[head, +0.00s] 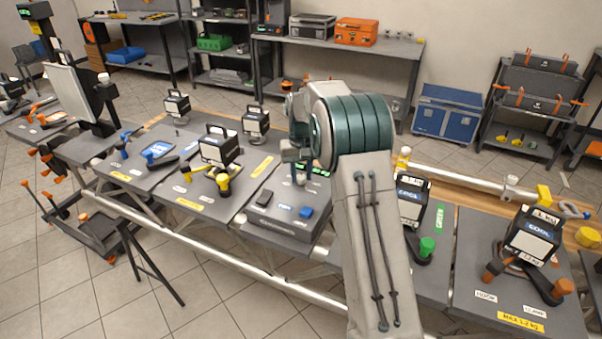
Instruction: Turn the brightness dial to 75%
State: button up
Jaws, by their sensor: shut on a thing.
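A dark grey control console (270,228) stands on the bench in the middle of the view, left of my arm. A small green-lit display (319,171) shows at its back, partly behind my arm; I cannot read a value on it. My gripper (299,178) points down over the back of the console and is shut at the brightness dial. The dial itself is hidden by the gripper and arm, so its angle cannot be told.
A silver rail (470,178) runs behind. Shelves and a blue case (446,113) stand farther back.

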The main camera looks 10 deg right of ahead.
jog(key=m, duration=0.4)
jog(key=shift+w+r+m, duration=0.1)
jog(key=shift+r+m, duration=0.05)
jog(key=shift+m, duration=0.15)
jog(key=m, duration=0.3)
jog(key=shift+m, duration=0.4)
jog(key=m+p, duration=0.1)
jog(key=m, duration=0.3)
jog(key=shift+m, duration=1.7)
jog(key=shift+p, duration=0.3)
jog(key=o, duration=0.9)
jog(key=shift+o, duration=0.3)
